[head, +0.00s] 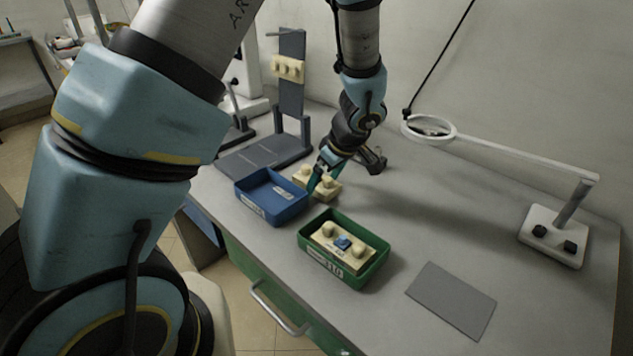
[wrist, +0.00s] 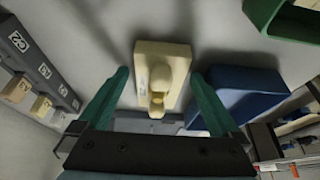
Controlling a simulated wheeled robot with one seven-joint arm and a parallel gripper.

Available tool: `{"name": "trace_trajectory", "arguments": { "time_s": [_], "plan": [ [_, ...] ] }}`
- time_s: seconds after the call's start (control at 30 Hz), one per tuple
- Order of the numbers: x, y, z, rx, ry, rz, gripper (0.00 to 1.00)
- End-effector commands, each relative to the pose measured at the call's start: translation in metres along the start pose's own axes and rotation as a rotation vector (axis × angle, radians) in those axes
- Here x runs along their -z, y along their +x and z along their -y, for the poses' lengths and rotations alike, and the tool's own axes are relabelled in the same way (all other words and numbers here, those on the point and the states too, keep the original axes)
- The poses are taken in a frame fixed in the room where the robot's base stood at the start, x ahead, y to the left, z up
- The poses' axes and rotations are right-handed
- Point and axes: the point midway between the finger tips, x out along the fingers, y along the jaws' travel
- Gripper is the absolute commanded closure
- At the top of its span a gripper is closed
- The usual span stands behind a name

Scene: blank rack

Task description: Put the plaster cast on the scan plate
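A cream plaster cast (head: 328,187) with rounded knobs stands on the table beside the blue tray, partly hidden by my gripper (head: 318,184) in the head view. In the wrist view the cast (wrist: 176,62) lies between the two green fingers of my gripper (wrist: 160,76), which are spread with a gap on each side. A second cream cast (head: 355,256) with a blue piece on it lies in the green tray (head: 372,277). A flat grey plate (head: 452,299), perhaps the scan plate, lies bare at the front right.
The blue tray (head: 270,210) is close to my gripper; it also shows in the wrist view (wrist: 240,95). A grey upright rack (head: 291,100) at the back left holds another cream piece (head: 288,68). A magnifier lamp (head: 553,237) stands at the right.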

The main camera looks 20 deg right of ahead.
Motion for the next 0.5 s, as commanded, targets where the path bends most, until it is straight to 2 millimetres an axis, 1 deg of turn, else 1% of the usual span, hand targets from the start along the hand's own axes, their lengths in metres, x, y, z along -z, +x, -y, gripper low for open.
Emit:
{"name": "trace_trajectory", "arguments": {
  "time_s": [0.03,0.07,0.5],
  "plan": [
    [0.0001,0.0000,0.0000,0.000,0.000,0.000,0.07],
    [0.0001,-0.0001,0.0000,0.000,0.000,0.000,0.10],
    [0.0001,-0.0003,0.0001,0.000,0.000,0.000,0.60]
  ]
}}
